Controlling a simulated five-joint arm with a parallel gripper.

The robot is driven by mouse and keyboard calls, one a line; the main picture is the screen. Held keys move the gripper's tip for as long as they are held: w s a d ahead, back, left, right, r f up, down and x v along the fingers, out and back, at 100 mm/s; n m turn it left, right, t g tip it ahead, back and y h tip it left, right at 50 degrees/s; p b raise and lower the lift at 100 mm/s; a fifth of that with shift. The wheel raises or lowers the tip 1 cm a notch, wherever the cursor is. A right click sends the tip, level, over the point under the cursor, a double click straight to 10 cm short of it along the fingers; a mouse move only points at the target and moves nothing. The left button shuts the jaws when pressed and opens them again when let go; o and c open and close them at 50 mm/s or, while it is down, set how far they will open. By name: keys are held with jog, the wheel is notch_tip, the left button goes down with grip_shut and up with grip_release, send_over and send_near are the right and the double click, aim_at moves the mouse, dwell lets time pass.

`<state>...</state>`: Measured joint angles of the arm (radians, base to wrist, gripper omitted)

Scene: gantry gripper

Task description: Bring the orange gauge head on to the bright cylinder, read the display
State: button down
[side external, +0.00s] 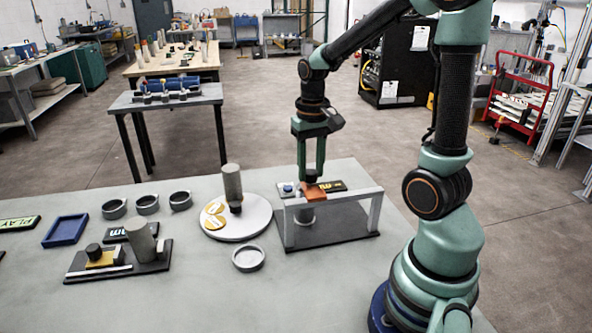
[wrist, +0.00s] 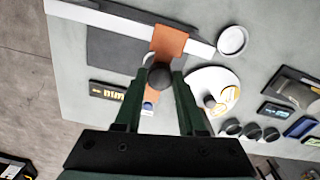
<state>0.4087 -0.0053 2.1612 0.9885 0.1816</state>
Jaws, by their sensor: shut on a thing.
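The orange gauge head (side external: 314,192) sits on the pale crossbar (side external: 350,195) of a small gantry, near the bar's left end. It also shows in the wrist view (wrist: 169,42) across the bar. My gripper (side external: 313,174) is shut on the dark knob (wrist: 160,75) of the head. The bright cylinder (side external: 305,215) stands below the bar, beneath the head; its top is hidden in the side view. In the wrist view a pale round edge (wrist: 147,58) shows beside the head, partly covered.
Left of the gantry stands a round white plate (side external: 252,222) with a grey cylinder and yellow discs. A grey ring (side external: 248,258) lies in front of it. Several cups, a blue tray (side external: 65,231) and another gauge fixture (side external: 120,268) are farther left. The gantry's dark base (side external: 335,232) is mostly bare.

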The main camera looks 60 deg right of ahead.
aim_at(310, 172)
jog(key=shift+w+r, duration=0.1)
jog(key=shift+w, duration=0.05)
jog(key=c, duration=0.5)
grip_release()
notch_tip(310, 172, up, 12)
dwell(0.8)
jog(key=s+a+f+n+t, duration=0.1)
jog(key=a+f+n+t, duration=0.2)
jog(key=a, duration=1)
jog(key=n+t, duration=0.2)
jog(key=n, duration=0.1)
jog(key=shift+s+f+n+t, duration=0.2)
jog(key=shift+s+n+t, duration=0.1)
jog(key=shift+s+n, duration=0.1)
